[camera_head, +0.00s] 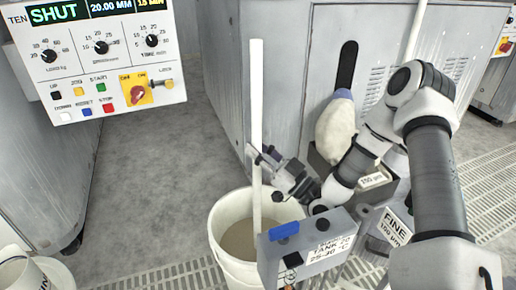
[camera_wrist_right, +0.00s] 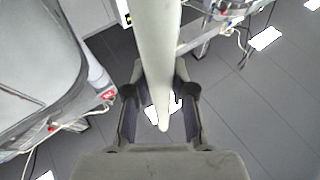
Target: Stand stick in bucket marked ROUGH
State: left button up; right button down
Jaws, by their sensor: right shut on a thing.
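A long white stick (camera_head: 256,100) stands nearly upright in the head view. My right gripper (camera_head: 262,165) is shut on it around its middle. In the right wrist view the stick (camera_wrist_right: 158,50) runs between the two fingers of the gripper (camera_wrist_right: 160,110). Below the gripper, the stick's lower part overlaps the mouth of a white bucket (camera_head: 228,268) holding grey-brown contents. Its lower end meets the edge of a grey box in the picture, so I cannot tell how deep it reaches. No ROUGH marking shows on the visible bucket side. My left gripper is out of view.
The grey box (camera_head: 330,228) marked TANK, with a blue part on top, covers the bucket's right front. A bin marked FINE (camera_head: 394,228) is at right. A control panel (camera_head: 95,85) stands upper left. Open grey floor (camera_head: 150,180) lies left of the bucket.

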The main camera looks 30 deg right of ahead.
aim_at(261, 118)
jog(key=shift+f, duration=0.1)
jog(key=c, duration=0.9)
grip_release()
notch_tip(261, 118, up, 10)
dwell(0.5)
